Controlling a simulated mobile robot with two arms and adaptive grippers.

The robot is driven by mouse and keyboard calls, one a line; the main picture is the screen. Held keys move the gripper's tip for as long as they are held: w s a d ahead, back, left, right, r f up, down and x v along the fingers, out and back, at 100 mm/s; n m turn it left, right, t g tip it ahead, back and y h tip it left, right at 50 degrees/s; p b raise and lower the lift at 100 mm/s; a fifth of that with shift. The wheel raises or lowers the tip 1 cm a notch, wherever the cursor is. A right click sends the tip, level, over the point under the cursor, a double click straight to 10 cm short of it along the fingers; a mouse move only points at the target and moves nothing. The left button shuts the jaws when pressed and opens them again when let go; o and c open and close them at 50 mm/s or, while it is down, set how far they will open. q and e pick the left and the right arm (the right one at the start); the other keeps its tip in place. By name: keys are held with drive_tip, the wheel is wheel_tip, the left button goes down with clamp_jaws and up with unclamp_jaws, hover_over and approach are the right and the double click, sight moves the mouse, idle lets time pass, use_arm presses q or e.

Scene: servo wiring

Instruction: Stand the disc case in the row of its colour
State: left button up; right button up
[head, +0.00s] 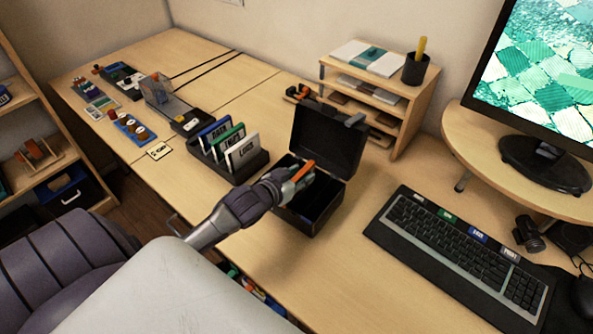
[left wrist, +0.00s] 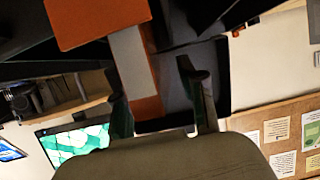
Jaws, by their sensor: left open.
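Blue (head: 213,130), green (head: 229,140) and white (head: 243,151) disc cases stand upright in a black rack (head: 240,172) on the desk. Right of it is an open black box (head: 330,212) with its lid (head: 329,138) raised; its inside is dark. In the left wrist view, an orange panel (left wrist: 95,20) with a grey strip lies close by the open fingers (left wrist: 160,95). My right gripper is out of view.
A keyboard (head: 455,250) with coloured labels lies to the right. A wooden shelf unit (head: 418,105) and an orange-and-black tool (head: 297,92) are behind the box. Small parts and a blue tray (head: 133,127) are at the left. Clear desk lies before the box.

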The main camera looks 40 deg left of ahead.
use_arm(q)
drive_tip(key=v, duration=1.2)
drive_tip(key=shift+r, duration=0.2)
drive_tip(key=shift+f, duration=0.1)
